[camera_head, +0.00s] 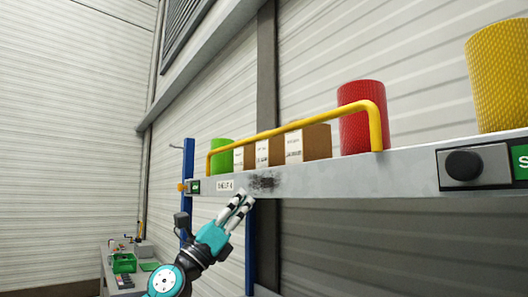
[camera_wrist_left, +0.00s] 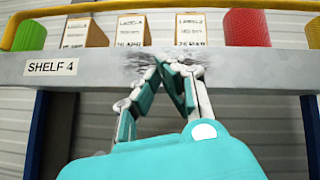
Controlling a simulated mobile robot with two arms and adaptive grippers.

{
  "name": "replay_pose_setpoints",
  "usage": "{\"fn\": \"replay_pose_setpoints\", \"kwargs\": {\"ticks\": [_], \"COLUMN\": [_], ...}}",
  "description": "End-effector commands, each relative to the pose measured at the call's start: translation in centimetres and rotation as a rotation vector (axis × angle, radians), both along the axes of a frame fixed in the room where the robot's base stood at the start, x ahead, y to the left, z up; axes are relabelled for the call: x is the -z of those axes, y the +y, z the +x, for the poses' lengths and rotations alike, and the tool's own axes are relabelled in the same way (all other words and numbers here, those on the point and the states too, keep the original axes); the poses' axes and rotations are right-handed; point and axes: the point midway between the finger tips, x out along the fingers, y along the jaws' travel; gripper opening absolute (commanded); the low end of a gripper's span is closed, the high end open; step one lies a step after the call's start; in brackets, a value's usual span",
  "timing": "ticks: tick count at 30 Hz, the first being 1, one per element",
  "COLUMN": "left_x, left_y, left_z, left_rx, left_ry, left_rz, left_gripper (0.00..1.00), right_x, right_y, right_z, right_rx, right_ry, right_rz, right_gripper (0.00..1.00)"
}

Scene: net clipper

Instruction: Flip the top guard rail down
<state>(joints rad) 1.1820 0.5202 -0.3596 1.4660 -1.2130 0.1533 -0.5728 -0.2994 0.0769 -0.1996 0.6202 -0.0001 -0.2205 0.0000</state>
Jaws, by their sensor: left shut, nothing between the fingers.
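The yellow guard rail (camera_head: 290,128) stands upright along the front edge of the grey shelf (camera_head: 330,175), in front of boxes and rolls. In the left wrist view the rail (camera_wrist_left: 70,9) crosses the top of the picture. My left gripper (camera_head: 244,198) is shut and empty, with its fingertips pointing up at the lower part of the shelf's front face, below the rail. In the left wrist view the gripper's fingertips (camera_wrist_left: 180,66) meet in front of the shelf face, beside a dark smudge; I cannot tell whether they touch it. My right gripper is not in view.
Behind the rail stand a green roll (camera_head: 221,148), several cardboard boxes (camera_head: 315,141) and a red roll (camera_head: 361,117). A yellow roll (camera_head: 497,75) stands farther right. A black knob (camera_head: 464,165) is on the shelf front. Blue posts (camera_head: 188,215) support the shelf.

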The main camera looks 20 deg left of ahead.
Motion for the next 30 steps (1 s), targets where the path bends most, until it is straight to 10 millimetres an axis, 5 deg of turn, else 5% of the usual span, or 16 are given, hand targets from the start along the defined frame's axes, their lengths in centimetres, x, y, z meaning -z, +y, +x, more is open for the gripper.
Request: {"fn": "replay_pose_setpoints", "kwargs": {"ticks": [1,6,20,30], "left_x": [-2.2,-5.2,-5.8,-8.8], "left_y": [0.3,0.8,0.8,-0.4], "left_z": [-0.3,-0.8,-0.9,-0.2], "left_rx": [-0.041,-0.118,-0.126,-0.134], "left_ry": [-0.033,-0.079,-0.084,-0.083], "left_rz": [0.078,0.226,0.247,0.245], "left_gripper": [0.00,0.00,0.00,0.00], "right_x": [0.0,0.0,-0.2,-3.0], "right_y": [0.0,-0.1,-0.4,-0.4], "right_z": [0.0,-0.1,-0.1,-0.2], "right_rx": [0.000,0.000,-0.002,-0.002], "right_ry": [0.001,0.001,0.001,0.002], "right_rz": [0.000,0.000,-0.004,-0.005], "right_gripper": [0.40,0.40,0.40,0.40]}}
